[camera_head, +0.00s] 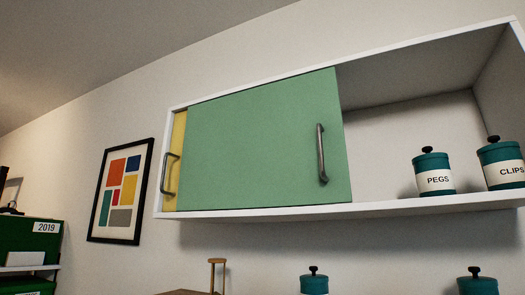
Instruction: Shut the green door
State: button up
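The green door (255,145) is a flat sliding panel on a white wall cabinet (400,206). It covers the left and middle part of the cabinet front, and the right part stands open. A dark upright bar handle (321,154) sits near the door's right edge. A yellow door (179,135) shows as a narrow strip at the far left, mostly hidden behind the green door. Its dark handle (167,174) sticks out at the left edge. My gripper is not in view.
Teal jars labelled PEGS (434,174) and CLIPS (502,165) stand in the open right part. More teal-lidded jars (314,282) (477,283) and a wooden object (216,270) are below the cabinet. Green boxes (28,240) are at left; a framed picture (122,190) hangs nearby.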

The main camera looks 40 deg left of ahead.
aim_at(282, 143)
jog(key=j+u, duration=0.1)
jog(key=u, duration=0.35)
jog(key=i+u, duration=0.1)
jog(key=u, duration=0.4)
jog(key=j+u, duration=0.1)
jog(key=u, duration=0.35)
jog(key=i, duration=0.05)
